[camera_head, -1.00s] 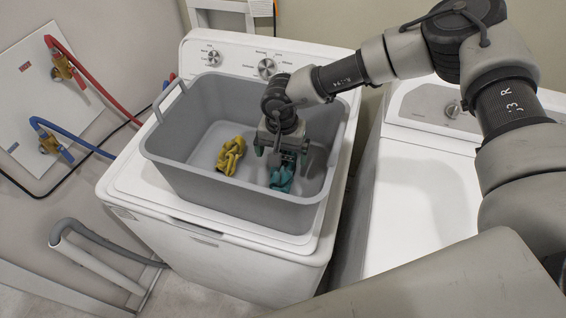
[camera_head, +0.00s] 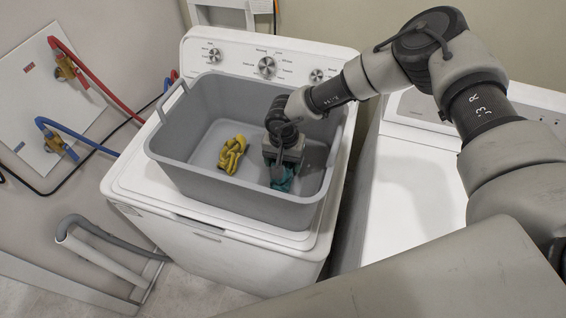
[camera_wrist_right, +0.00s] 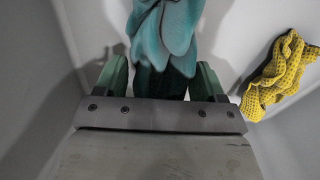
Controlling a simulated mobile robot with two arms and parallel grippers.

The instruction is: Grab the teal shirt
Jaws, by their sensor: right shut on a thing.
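The teal shirt (camera_head: 283,179) lies crumpled on the floor of the grey basket, toward its right side. In the right wrist view the teal cloth (camera_wrist_right: 166,38) fills the top middle, between my two green fingers. My right gripper (camera_head: 279,175) reaches down into the basket and is shut on the teal shirt. The gripper hides part of the cloth in the head view. In the right wrist view the gripper (camera_wrist_right: 160,82) shows a finger on each side of the cloth. My left gripper is not in view.
The grey basket (camera_head: 178,170) stands on a white washing machine (camera_head: 240,262). A yellow cloth (camera_head: 231,154) lies in the basket left of my gripper. A second white machine (camera_head: 415,190) stands to the right. Red and blue hoses run along the left wall.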

